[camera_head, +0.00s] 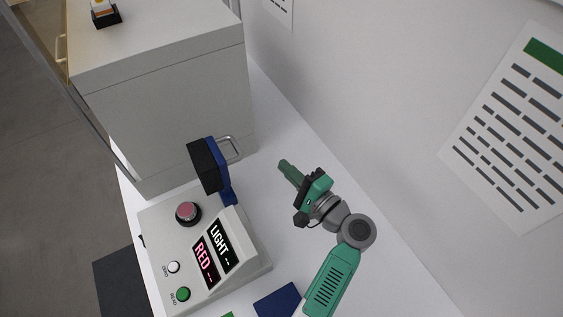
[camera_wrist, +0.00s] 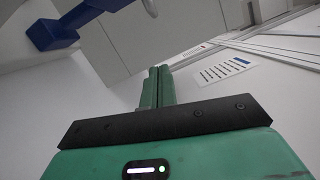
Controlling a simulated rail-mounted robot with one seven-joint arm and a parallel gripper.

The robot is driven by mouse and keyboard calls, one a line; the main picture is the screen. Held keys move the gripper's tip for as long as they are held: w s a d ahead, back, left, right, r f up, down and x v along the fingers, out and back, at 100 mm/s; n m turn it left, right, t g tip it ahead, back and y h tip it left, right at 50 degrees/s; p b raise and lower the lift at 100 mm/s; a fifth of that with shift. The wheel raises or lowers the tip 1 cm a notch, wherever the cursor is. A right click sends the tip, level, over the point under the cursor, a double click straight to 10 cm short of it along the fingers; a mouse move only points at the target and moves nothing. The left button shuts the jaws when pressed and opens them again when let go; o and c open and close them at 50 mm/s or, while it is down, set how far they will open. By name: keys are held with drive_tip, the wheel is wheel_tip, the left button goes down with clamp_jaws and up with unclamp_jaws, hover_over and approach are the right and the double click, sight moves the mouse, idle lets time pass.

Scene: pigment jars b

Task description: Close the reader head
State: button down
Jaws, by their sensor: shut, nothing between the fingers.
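The reader head (camera_head: 204,165) is a black block on a blue hinged arm (camera_head: 228,190), with a metal loop handle (camera_head: 233,146). It stands raised and tilted up at the back of the grey reader, clear of the round pink-topped part (camera_head: 187,212). My gripper (camera_head: 284,165) is shut and empty, to the right of the head and apart from it. In the wrist view the shut green fingers (camera_wrist: 158,72) point up the picture. Blue parts of the reader head's arm (camera_wrist: 52,33) show at upper left there.
The reader body (camera_head: 160,235) has displays reading LIGHT and RED with dashes, plus white and green buttons. A grey cabinet (camera_head: 175,110) stands behind it. A wall with a printed sheet (camera_head: 510,125) is at right. A blue item (camera_head: 278,300) lies in front. The bench between gripper and wall is clear.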

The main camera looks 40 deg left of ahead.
drive_tip(key=s+a+r+p, duration=0.1)
drive_tip(key=a+p, duration=0.1)
drive_tip(key=a, duration=0.7)
drive_tip(key=shift+s+a+r, duration=0.15)
drive_tip(key=shift+s+a, duration=0.15)
drive_tip(key=shift+s, duration=0.05)
drive_tip(key=shift+r, duration=0.1)
